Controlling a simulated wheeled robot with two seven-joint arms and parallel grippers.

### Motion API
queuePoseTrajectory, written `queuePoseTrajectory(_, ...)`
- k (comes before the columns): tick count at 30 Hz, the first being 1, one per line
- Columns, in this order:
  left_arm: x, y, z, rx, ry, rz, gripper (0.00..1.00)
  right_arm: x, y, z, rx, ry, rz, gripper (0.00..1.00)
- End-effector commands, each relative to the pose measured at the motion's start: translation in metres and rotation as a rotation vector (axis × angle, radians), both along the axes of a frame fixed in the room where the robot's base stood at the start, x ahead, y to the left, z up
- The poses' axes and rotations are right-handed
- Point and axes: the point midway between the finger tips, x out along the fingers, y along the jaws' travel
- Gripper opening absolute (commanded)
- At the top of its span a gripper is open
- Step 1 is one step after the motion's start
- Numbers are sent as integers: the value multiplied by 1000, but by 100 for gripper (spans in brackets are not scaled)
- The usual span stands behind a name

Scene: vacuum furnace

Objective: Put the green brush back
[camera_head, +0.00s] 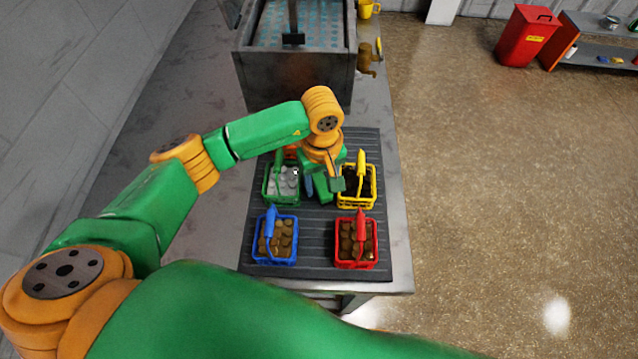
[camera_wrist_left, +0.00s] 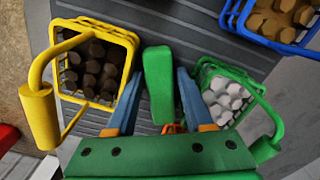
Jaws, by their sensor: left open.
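A long green block, which looks like the green brush (camera_wrist_left: 158,85), stands between the two blue fingers of my left gripper (camera_wrist_left: 158,100) in the left wrist view. The fingers are open, one on each side of it; the right-hand finger is very near it, and I cannot tell if they touch. In the head view my left gripper (camera_head: 322,188) points down between the green basket (camera_head: 268,193) and the yellow basket (camera_head: 352,205), over the dark ribbed mat. The lower end of the green block is hidden. My right gripper is not in view.
The green basket holds pale pieces, the yellow basket dark ones. A blue basket (camera_head: 272,262) and a red basket (camera_head: 352,266) hold brown pieces nearer me. All have upright handles. A metal tank (camera_head: 292,70) stands behind. The mat (camera_head: 316,255) is bare between the near baskets.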

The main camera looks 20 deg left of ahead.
Motion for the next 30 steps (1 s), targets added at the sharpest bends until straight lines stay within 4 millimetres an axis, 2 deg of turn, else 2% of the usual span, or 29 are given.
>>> queuePoseTrajectory(2, 0, 0, 1, 0, 0, 0, 50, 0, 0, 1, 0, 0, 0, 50)
queuePoseTrajectory(6, 0, 0, 2, 1, -1, 0, 12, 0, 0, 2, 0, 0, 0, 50)
queuePoseTrajectory(7, 0, 0, 2, 1, -1, 0, 4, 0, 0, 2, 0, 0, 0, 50)
queuePoseTrajectory(8, 0, 0, 2, 1, -1, 0, 0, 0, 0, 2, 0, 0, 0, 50)
queuePoseTrajectory(16, 0, 0, 2, 1, -1, 0, 0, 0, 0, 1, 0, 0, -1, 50)
queuePoseTrajectory(20, 1, 0, 8, 0, -4, -1, 0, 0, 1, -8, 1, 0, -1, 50)
queuePoseTrajectory(24, -1, -1, 33, -1, -8, -4, 0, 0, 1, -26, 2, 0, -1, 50)
queuePoseTrajectory(28, -28, -8, 65, -2, -9, -8, 0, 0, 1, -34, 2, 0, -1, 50)
queuePoseTrajectory(30, -45, -12, 90, 1, -14, -9, 0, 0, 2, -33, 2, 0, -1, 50)
